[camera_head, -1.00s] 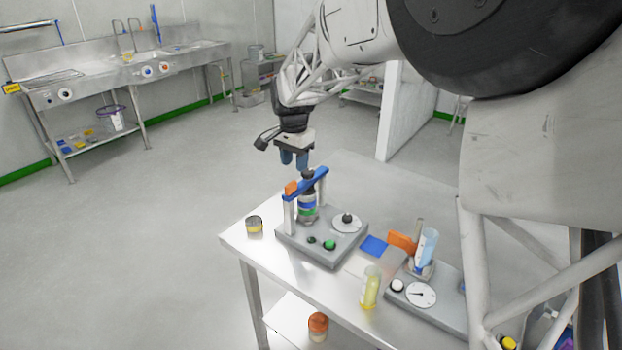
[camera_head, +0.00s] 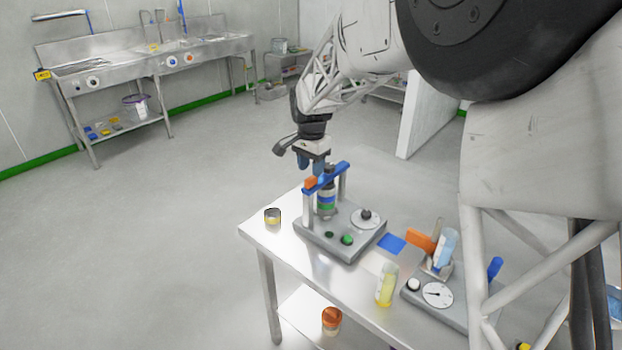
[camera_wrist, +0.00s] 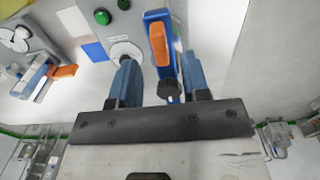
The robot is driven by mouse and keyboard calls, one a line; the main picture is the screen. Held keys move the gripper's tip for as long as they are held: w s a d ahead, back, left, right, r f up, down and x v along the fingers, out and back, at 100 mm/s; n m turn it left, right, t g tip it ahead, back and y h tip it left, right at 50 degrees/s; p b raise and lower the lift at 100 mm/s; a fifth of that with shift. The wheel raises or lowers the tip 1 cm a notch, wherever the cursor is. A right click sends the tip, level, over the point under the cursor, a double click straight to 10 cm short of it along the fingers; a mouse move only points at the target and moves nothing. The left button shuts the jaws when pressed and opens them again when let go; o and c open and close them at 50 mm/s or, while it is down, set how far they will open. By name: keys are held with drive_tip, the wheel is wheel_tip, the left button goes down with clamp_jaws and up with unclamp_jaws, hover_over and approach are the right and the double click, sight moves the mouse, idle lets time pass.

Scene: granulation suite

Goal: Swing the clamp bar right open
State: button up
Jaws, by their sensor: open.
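The clamp bar (camera_head: 333,175) is blue with an orange grip (camera_head: 311,182) at its left end. It lies across two pale posts on a grey base unit (camera_head: 350,245), above a dark-capped bottle (camera_head: 326,202) with a blue and green label. My gripper (camera_head: 311,165) is open and empty, fingers down, just above and behind the bar. In the wrist view, the bar (camera_wrist: 173,52) and its orange grip (camera_wrist: 159,42) appear between the two blue fingers of my gripper (camera_wrist: 157,62), with gaps at both sides. I cannot tell whether anything touches.
A small yellow-banded tub (camera_head: 272,216) stands at the table's left corner. Right of the base unit are a blue pad (camera_head: 391,244), a yellow vial (camera_head: 386,285) and a dial unit (camera_head: 437,297). The floor left of the table is clear.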

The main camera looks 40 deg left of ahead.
sight(311, 177)
drive_tip(key=shift+f, duration=2.2)
clamp_jaws()
